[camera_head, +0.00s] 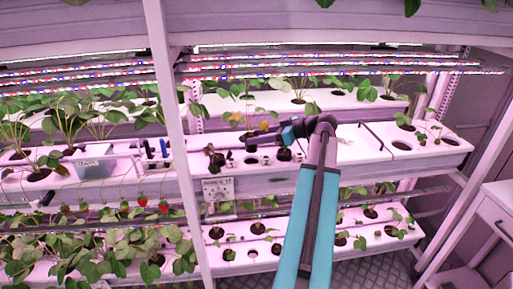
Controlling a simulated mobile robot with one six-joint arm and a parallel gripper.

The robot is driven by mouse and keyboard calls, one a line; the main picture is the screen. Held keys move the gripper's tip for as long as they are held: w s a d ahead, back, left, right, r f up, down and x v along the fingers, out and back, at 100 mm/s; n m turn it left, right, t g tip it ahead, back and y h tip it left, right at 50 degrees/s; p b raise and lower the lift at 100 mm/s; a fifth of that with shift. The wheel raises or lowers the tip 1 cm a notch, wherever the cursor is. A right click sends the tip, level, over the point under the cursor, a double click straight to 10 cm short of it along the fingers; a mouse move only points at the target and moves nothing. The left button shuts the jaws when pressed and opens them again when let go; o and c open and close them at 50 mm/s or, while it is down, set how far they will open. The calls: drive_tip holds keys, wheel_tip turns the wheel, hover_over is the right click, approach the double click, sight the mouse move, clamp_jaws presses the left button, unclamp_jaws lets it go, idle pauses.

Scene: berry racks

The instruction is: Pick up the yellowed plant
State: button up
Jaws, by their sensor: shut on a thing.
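The yellowed plant (264,126) shows as a small yellow-orange leaf beside green leaves on the middle shelf, just left of my arm's wrist. My gripper (256,138) reaches left from the wrist, low over the white planter (345,148), and is shut on the plant near its base. The fingertips are small and dark in this view. I cannot tell whether the plant's base is clear of its hole.
Small seedlings (215,158) stand close to the left. A white upright post (172,120) and LED light bars (330,70) bound the space. A lower planter (250,250) holds more plants.

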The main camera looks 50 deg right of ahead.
drive_tip(key=shift+r, duration=0.85)
